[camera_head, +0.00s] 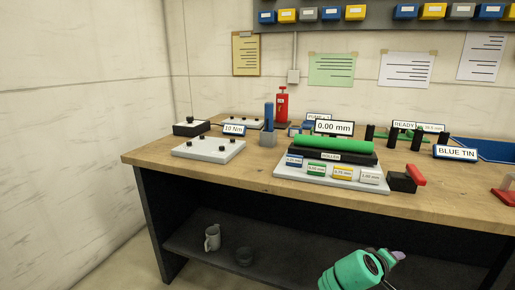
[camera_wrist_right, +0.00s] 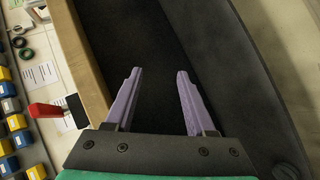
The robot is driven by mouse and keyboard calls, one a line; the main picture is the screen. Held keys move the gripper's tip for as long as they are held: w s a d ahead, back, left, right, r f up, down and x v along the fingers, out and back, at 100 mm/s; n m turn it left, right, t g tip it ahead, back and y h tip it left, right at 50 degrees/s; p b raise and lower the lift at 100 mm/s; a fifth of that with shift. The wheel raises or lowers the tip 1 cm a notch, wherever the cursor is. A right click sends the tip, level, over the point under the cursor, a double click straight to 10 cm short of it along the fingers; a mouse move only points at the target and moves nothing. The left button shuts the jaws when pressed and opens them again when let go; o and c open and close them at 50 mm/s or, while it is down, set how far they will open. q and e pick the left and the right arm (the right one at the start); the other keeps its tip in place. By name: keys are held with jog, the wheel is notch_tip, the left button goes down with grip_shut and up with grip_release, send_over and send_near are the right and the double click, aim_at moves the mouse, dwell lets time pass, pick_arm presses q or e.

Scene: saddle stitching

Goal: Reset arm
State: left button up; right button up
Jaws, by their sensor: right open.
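In the head view my right gripper (camera_head: 395,256) is low at the bottom, in front of the workbench and below its top edge, at the end of a green arm link. In the right wrist view the right gripper's two purple fingers (camera_wrist_right: 154,100) stand apart with nothing between them. The dark space under the bench top lies beyond them. My left gripper is not in view.
The wooden workbench (camera_head: 250,166) carries a green roller (camera_head: 333,146) and a red-handled block (camera_head: 403,181) near the front edge. A blue tray (camera_head: 497,150) is at right. A mug (camera_head: 212,238) stands on the lower shelf (camera_head: 290,262). The floor in front is partly visible.

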jog(key=s+a+f+g+y, duration=0.1)
jog(key=s+a+f+y, duration=0.35)
jog(key=s, duration=0.25)
jog(key=s+a+f+m+g+y, duration=0.1)
jog(key=s+a+f+y, duration=0.2)
jog(key=s+a+f, duration=0.3)
jog(key=s+a+f+g+y, duration=0.1)
jog(key=s+a+f+y, duration=0.25)
jog(key=s, duration=0.45)
notch_tip(320, 180, down, 15)
jog(key=s+p, duration=0.2)
jog(key=p, duration=0.4)
jog(key=s+d+f+g+p, duration=0.1)
jog(key=s+f+p, duration=0.1)
jog(key=s+f, duration=0.3)
jog(key=s+d+f+g+p, duration=0.1)
jog(key=s+f, duration=0.5)
jog(key=s, duration=0.6)
jog(key=shift+s+d+p, duration=0.3)
jog(key=shift+d+p, duration=0.15)
jog(key=shift+p, duration=0.55)
